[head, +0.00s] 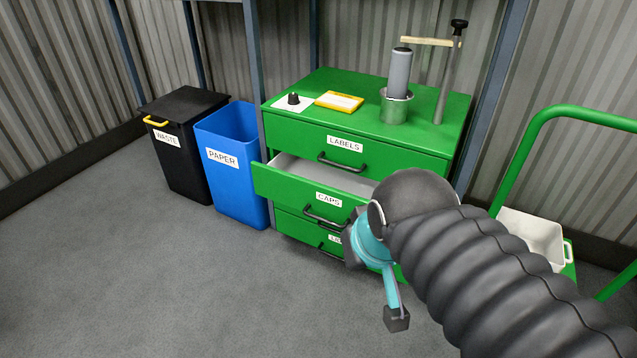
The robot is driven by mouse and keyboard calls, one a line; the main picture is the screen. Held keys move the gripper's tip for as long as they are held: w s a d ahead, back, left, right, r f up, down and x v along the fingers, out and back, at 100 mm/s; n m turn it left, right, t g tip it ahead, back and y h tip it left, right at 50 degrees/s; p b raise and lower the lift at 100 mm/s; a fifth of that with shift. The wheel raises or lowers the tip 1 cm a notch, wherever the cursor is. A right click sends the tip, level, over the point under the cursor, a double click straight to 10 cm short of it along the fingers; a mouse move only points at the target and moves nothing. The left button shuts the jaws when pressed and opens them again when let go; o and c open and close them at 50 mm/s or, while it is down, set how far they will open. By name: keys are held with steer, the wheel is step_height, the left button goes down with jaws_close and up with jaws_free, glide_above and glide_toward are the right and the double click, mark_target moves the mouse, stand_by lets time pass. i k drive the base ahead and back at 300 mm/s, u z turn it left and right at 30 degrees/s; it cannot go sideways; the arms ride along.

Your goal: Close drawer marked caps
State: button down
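The drawer marked CAPS (290,190) is the middle drawer of a green cabinet (355,117). It is pulled out, and its light interior shows behind the green front. Its dark bar handle (322,216) is below the label. My gripper (374,284) is in front of the cabinet, at the right end of the drawer front in the picture. Its teal fingers with dark tips are spread apart, with nothing seen between them. My arm hides the right part of the drawer front. I cannot tell whether the gripper touches the drawer or handle.
The LABELS drawer (300,134) above looks shut. The lowest drawer (290,225) is partly hidden. A blue PAPER bin (235,175) and black WASTE bin (185,160) stand left. A green cart (540,125) is right. Floor at front left is clear.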

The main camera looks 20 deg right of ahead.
mark_target(324, 194)
steer(key=z, duration=0.15)
steer(key=k, duration=0.35)
steer(key=z, duration=0.8)
steer(key=i, duration=0.95)
steer(key=u, duration=0.75)
